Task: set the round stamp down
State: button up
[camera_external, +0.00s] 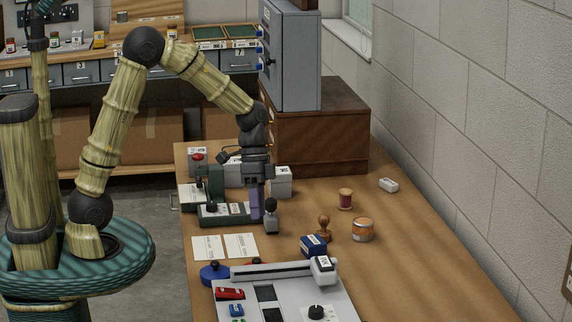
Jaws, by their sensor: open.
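A wooden stamp with a knob handle (323,228), which looks like the round stamp, stands upright on the brown table. My gripper (258,214) points down to the left of it, clearly apart from it. Its jaws are open, with a purple finger showing; the far side of the jaws is hidden. A small grey piece with a dark top (271,216) stands right beside the fingers; I cannot tell whether it touches them.
A blue box (313,246), an orange-banded tin (362,230) and a red spool (346,199) surround the stamp. A grey panel device (285,291) lies in front. A dark-green device (222,214) is left of my gripper. The table's right side is mostly clear.

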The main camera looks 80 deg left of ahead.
jog(key=w+a+m+t+h+p, duration=0.5)
jog(key=w+a+h, duration=0.4)
jog(key=w+a, duration=0.45)
send_near(324, 227)
jog(key=shift+w+d+r+m+g+p, duration=0.3)
jog(key=shift+w+d+p, duration=0.15)
jog(key=shift+w+d, duration=0.25)
jog(key=shift+w+d+f, duration=0.15)
jog(key=shift+d+f, duration=0.05)
jog(key=shift+d, duration=0.35)
jog(key=p+x, duration=0.1)
jog(key=x, duration=0.5)
jog(key=shift+d, duration=0.1)
